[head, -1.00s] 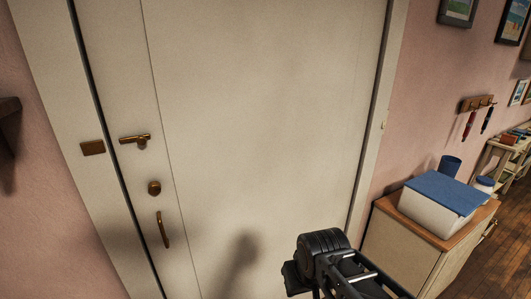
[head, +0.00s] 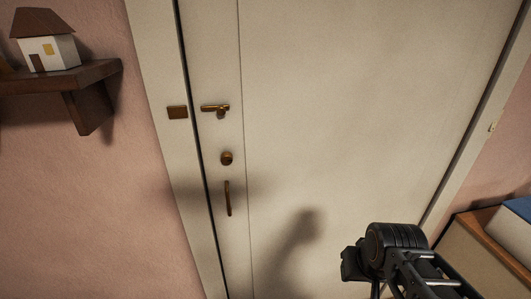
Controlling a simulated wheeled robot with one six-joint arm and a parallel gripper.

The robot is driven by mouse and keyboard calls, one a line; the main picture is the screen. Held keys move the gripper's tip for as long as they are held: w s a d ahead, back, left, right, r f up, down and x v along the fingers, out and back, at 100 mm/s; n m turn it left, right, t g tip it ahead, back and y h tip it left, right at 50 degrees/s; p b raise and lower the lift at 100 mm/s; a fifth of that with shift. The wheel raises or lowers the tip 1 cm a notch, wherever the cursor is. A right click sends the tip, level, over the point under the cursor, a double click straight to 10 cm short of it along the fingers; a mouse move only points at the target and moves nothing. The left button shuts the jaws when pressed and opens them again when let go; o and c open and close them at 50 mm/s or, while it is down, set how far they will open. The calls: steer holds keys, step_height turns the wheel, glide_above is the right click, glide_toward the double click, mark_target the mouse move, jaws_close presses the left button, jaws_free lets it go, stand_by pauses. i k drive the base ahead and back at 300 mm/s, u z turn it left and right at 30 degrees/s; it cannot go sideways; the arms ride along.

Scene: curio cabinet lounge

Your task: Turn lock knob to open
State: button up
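The cream door (head: 350,110) is closed and fills the middle of the head view. Near its left edge is a round brass lock knob (head: 226,158). Above it is a brass lever-like latch (head: 215,108) lying horizontally, with a small brass plate (head: 177,112) on the frame to its left. Below the knob is a vertical brass pull handle (head: 228,198).
A dark wooden wall shelf (head: 92,92) with a small white model house (head: 48,50) juts out at the upper left. A wooden-topped cabinet (head: 480,250) with a blue-lidded white box (head: 512,232) stands at the right. Nothing stands in front of the door's lock side.

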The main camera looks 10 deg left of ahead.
mark_target(227, 158)
steer(key=u, duration=1)
steer(key=k, duration=0.4)
steer(key=u, duration=0.95)
